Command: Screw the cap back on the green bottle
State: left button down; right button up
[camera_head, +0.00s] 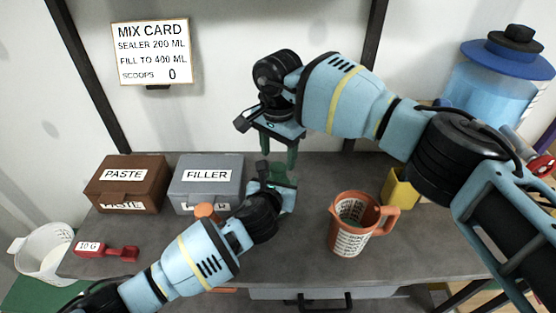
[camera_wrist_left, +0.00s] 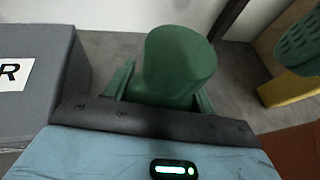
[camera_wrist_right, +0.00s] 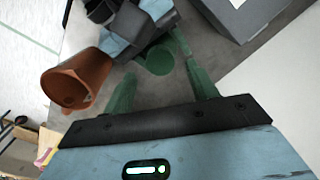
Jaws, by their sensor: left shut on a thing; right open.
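The green bottle (camera_wrist_left: 180,62) is between my left gripper's green fingers (camera_wrist_left: 162,90) in the left wrist view. In the head view it (camera_head: 280,174) is partly hidden by my left gripper (camera_head: 272,186), which is shut on it above the bench. My right gripper (camera_head: 279,147) is open and empty, pointing down just above the bottle. In the right wrist view the bottle's round green top (camera_wrist_right: 157,59) lies beyond the open fingers (camera_wrist_right: 162,88). I cannot tell a separate cap on it. An orange knob-like piece (camera_head: 205,210) shows behind my left arm; I cannot tell what it is.
A brown PASTE box (camera_head: 127,190) and grey FILLER box (camera_head: 205,192) stand at the back left. An orange measuring jug (camera_head: 352,240) stands right of the bottle, with a yellow object (camera_head: 398,190) behind. A red scoop (camera_head: 108,249) lies front left, beside a white bucket (camera_head: 42,256).

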aim_at(278, 167)
jog(key=shift+r, duration=0.3)
jog(key=shift+c, duration=0.4)
jog(key=shift+r, duration=0.15)
jog(key=shift+r+n, duration=1.6)
jog(key=shift+n, duration=0.2)
jog(key=shift+f, duration=0.1)
jog(key=shift+f, duration=3.95)
jog(key=shift+c, duration=0.3)
jog(key=c, duration=0.9)
jog(key=shift+c, duration=0.2)
